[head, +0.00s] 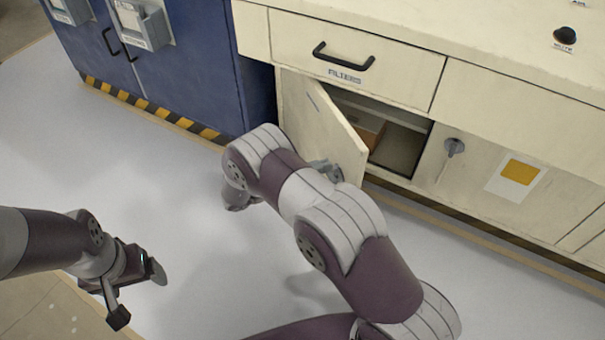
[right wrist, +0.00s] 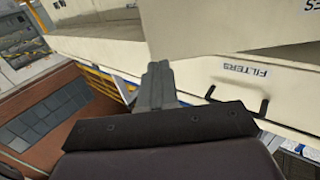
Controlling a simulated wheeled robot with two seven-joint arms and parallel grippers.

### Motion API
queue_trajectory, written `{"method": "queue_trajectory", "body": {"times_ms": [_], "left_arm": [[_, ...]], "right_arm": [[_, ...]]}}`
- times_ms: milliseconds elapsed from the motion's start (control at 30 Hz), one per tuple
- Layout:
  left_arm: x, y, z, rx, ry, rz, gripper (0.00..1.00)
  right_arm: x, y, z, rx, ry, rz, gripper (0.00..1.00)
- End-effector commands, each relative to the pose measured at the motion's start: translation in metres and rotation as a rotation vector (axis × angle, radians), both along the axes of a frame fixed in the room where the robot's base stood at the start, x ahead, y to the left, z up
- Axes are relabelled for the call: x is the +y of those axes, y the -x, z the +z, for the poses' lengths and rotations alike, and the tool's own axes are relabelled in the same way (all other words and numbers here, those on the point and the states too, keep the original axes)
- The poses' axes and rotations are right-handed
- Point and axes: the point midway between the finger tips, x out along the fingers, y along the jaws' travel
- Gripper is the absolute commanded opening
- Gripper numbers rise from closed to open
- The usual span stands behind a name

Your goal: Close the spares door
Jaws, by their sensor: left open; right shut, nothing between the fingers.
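The spares door (head: 312,125) is a cream cabinet door below the filters drawer. It stands swung open, hinged at its left, with the dark opening (head: 400,145) showing at its right. My left gripper (head: 136,286) is open and empty above the floor at lower left.
The filters drawer (head: 350,58) above is shut, with a black handle. A box (head: 368,130) shows inside the opening. A panel with a grey latch (head: 453,147) is right of it. A blue cabinet (head: 180,70) stands at the left. The pale floor (head: 110,170) in front is clear.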

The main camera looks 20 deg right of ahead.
Motion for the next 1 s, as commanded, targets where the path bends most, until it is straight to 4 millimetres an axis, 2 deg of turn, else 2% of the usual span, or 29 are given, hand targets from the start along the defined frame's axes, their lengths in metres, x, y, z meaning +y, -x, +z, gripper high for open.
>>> {"method": "queue_trajectory", "body": {"times_ms": [100,300,500,867,1000], "left_arm": [[0.000,0.000,-0.009,0.000,0.000,0.000,0.83],[0.000,0.000,-0.019,0.000,0.000,0.000,0.83],[0.000,0.000,-0.021,0.000,0.000,0.000,0.83],[0.000,0.000,-0.020,0.000,0.000,0.000,0.83],[0.000,0.000,-0.014,0.000,0.000,0.000,0.83]], "right_arm": [[-0.025,-0.001,-0.003,0.000,0.000,-0.003,0.00],[-0.056,-0.003,-0.002,-0.001,-0.001,-0.001,0.00],[-0.067,-0.003,-0.001,0.000,-0.001,0.001,0.00],[-0.069,-0.003,0.000,-0.001,-0.001,0.004,0.00],[-0.082,-0.003,0.002,0.001,0.000,0.024,0.00]]}}
